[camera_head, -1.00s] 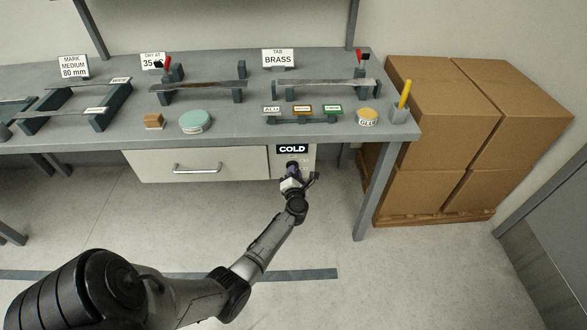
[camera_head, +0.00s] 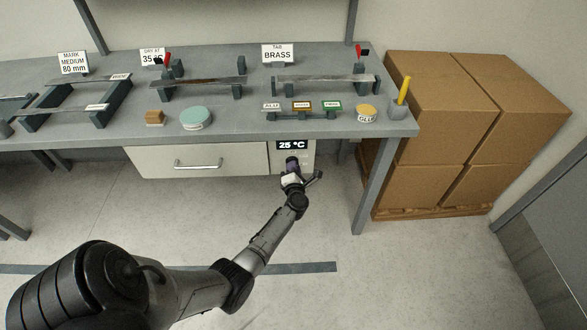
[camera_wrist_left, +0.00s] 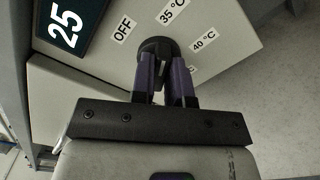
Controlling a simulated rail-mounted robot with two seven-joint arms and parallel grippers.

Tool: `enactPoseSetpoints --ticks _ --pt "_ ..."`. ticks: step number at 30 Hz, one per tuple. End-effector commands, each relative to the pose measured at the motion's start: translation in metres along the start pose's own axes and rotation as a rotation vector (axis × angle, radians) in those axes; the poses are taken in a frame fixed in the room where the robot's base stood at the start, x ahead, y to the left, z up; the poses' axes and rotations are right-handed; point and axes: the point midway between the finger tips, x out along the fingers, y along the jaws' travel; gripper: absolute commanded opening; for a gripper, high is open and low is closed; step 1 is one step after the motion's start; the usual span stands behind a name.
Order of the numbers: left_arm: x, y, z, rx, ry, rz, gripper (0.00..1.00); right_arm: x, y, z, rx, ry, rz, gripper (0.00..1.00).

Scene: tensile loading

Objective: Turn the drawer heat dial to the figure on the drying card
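The drying card (camera_head: 152,57) at the back of the bench reads "DRY AT 35", its right end covered by a red-handled clamp. The control box right of the drawer has a display (camera_head: 292,145) reading 25 °C; it also shows in the left wrist view (camera_wrist_left: 67,22). There, the dark heat dial (camera_wrist_left: 154,47) has labels OFF, 35 °C and 40 °C around it, and another half hidden behind a finger. My left gripper (camera_head: 291,163) is at the dial, its purple fingers (camera_wrist_left: 163,68) closed on either side of the knob. The dial's pointer is hidden. My right gripper is out of view.
The white drawer (camera_head: 225,162) is shut under the bench top (camera_head: 240,128), left of the control box. A table leg (camera_head: 374,185) and stacked cardboard boxes (camera_head: 410,130) stand to the right. The floor before the drawer is clear apart from my arm.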

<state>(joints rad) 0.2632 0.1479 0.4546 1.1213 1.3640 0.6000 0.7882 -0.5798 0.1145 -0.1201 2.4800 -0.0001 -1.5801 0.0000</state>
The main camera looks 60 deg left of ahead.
Motion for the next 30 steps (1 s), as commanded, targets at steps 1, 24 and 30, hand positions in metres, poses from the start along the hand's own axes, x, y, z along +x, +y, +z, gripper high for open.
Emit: enactPoseSetpoints --ticks 1,24,30 --pt "0.0 0.0 0.0 0.0 0.0 -0.001 0.2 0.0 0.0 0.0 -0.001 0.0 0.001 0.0" --pt "-0.04 0.001 0.001 -0.001 0.001 -0.004 0.4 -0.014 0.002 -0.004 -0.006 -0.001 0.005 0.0" --pt "-0.08 0.001 0.001 -0.001 0.001 -0.003 0.4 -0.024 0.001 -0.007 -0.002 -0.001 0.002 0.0"
